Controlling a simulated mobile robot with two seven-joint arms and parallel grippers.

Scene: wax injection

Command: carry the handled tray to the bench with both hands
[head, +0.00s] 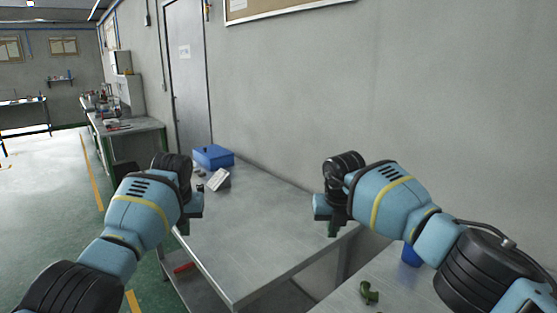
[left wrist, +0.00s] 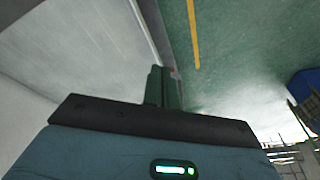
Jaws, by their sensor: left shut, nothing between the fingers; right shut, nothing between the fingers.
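I cannot make out a handled tray in either view. A grey-topped bench (head: 262,222) stands in front of me along the wall in the head view. My left gripper (head: 188,222) is above its left edge, with the fingertips mostly hidden by the wrist. In the left wrist view its fingers (left wrist: 160,88) are together, with nothing between them. My right gripper (head: 333,228) points down over the bench's right part, shut and empty. The two grippers are well apart.
A blue box (head: 213,157) and a pale grey block (head: 217,180) sit at the bench's far end. A nearer grey surface (head: 340,298) at lower right holds a small green part (head: 369,292) and a blue object (head: 411,255). The bench's middle is clear. Open floor lies left.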

